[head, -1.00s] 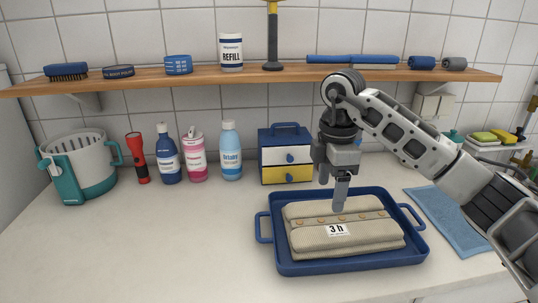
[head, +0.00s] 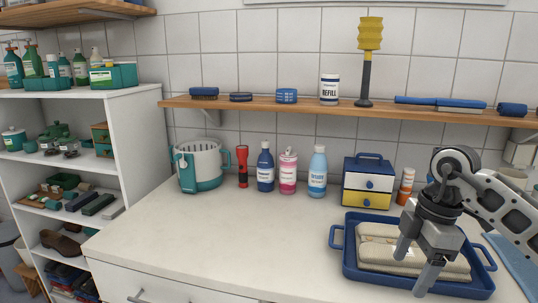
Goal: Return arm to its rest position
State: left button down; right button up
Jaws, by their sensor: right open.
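My right gripper (head: 415,267) is open, its two fingers apart and pointing down in front of and over the blue tray (head: 346,262). The arm comes in from the right edge. A folded beige knit garment (head: 376,243) lies in the tray, partly hidden behind the gripper. Nothing shows between the fingers. I cannot tell whether the fingertips touch the garment or tray. My left gripper is not in view.
A small blue, white and yellow drawer box (head: 367,184) and an orange-white bottle (head: 405,186) stand behind the tray. Several bottles, a red flashlight (head: 242,166) and a basket (head: 199,166) line the wall. The counter's left and middle (head: 220,225) are clear. A shelf unit (head: 135,150) stands left.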

jog(key=s+a+f+n+t+y, duration=0.1)
jog(key=s+a+n+t+y, duration=0.15)
jog(key=a+y, duration=0.8)
jog(key=s+a+n+t+y, duration=0.1)
jog(key=s+a+y, duration=0.3)
jog(key=a+y, duration=0.65)
jog(key=w+d+f+m+t+h, duration=0.1)
jog(key=d+f+m+t+h, duration=0.4)
jog(key=f+m+t+h, duration=0.65)
jog(key=s+d+f+m+g+h, duration=0.2)
jog(key=s+f+m+h, duration=0.1)
jog(key=s+f, duration=0.3)
jog(key=s+d+f+m+g+h, duration=0.2)
jog(key=s+f+h, duration=0.3)
jog(key=f, duration=0.3)
jog(key=shift+s+d+f+m+g, duration=0.25)
jog(key=shift+s+d+m+g, duration=0.05)
jog(key=shift+s+d+m, duration=0.55)
jog(key=shift+h, duration=0.25)
